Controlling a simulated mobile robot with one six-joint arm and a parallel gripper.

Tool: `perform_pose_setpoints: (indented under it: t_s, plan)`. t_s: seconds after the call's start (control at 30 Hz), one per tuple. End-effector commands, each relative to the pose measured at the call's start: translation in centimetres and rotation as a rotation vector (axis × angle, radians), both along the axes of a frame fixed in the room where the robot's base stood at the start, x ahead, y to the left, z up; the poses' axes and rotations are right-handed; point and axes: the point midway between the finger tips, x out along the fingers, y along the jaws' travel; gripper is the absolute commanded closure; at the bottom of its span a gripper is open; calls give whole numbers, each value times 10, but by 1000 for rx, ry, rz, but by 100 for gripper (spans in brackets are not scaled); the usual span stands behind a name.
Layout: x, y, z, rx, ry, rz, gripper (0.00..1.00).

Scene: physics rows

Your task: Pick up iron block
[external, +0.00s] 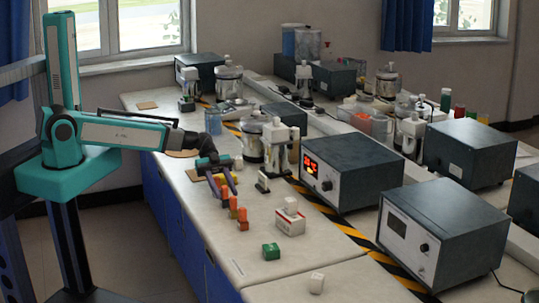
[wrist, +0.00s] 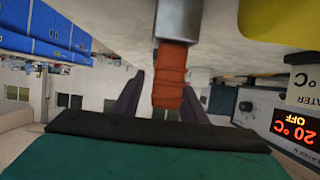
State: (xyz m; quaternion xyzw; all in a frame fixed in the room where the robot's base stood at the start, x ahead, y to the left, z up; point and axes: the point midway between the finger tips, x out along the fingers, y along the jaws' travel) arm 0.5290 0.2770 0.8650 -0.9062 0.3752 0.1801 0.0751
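My gripper (external: 224,190) is low over the bench, its dark purple fingers apart. In the wrist view the fingers (wrist: 158,105) stand on either side of a ribbed orange-brown piece (wrist: 169,78), with small gaps showing. A smooth grey metallic block (wrist: 178,20) adjoins that piece at the top edge of the wrist view and is partly cut off. It looks most like the iron block, but I cannot confirm this. In the external view orange pieces (external: 242,215) stand just in front of my fingers. I see no grey block there.
A heater box with a red display (external: 352,168) stands to the right; its lit panel also shows in the wrist view (wrist: 295,128).

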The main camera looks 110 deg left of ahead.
Motion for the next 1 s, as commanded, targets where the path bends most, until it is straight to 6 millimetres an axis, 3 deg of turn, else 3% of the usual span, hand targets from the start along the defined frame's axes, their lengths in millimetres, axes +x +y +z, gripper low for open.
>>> perform_pose_setpoints:
  t_s: [0.37,0.6,1.0]
  plan:
    - [0,0,0,-1,1,0,62]
    - [0,0,0,-1,1,0,100]
    - [0,0,2,-1,-1,0,100]
